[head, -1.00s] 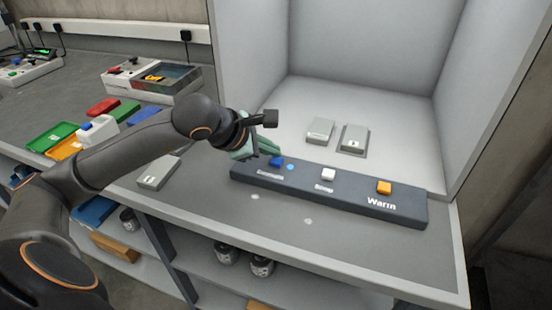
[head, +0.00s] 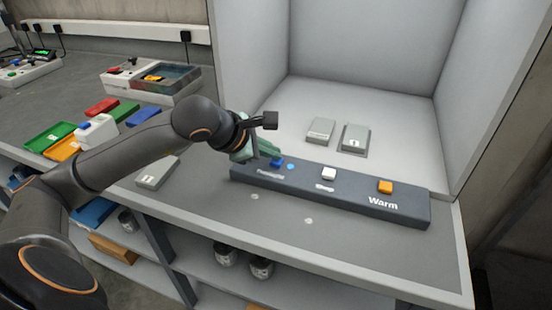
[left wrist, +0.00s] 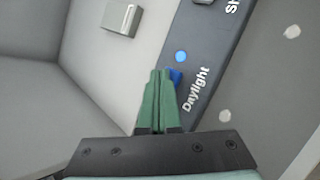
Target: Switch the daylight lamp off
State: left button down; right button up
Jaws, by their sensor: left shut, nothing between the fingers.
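The dark switch panel (head: 350,198) lies along the front of the grey booth. At its left end is the blue Daylight switch (head: 277,163), with a bright blue indicator light (head: 290,167) beside it. My left gripper (head: 272,153), with green fingers, is shut and empty, its tips right by the blue switch. In the left wrist view the fingertips (left wrist: 160,76) partly cover the blue switch (left wrist: 175,77); I cannot tell whether they touch it. The indicator (left wrist: 181,56) shows clear of them, as does the Daylight label (left wrist: 196,90). My right gripper is not in view.
A white switch (head: 328,174) and an orange Warm switch (head: 385,187) sit further right on the panel. Two grey sample blocks (head: 321,131) (head: 355,138) lie inside the booth. Another grey block (head: 158,173) lies on the bench left of the panel.

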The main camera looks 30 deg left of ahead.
aim_at(271, 163)
pick_arm(q)
jog(key=shift+r, duration=0.1)
jog(key=shift+r+p, duration=0.55)
jog(key=shift+r, duration=0.25)
notch_tip(271, 163, up, 6)
jog(key=p, duration=0.4)
dwell(0.3)
jog(key=s+d+r+p, duration=0.1)
jog(key=s+r+p, duration=0.1)
jog(key=s+r, duration=0.3)
notch_tip(271, 163, up, 2)
jog(key=shift+p, duration=0.3)
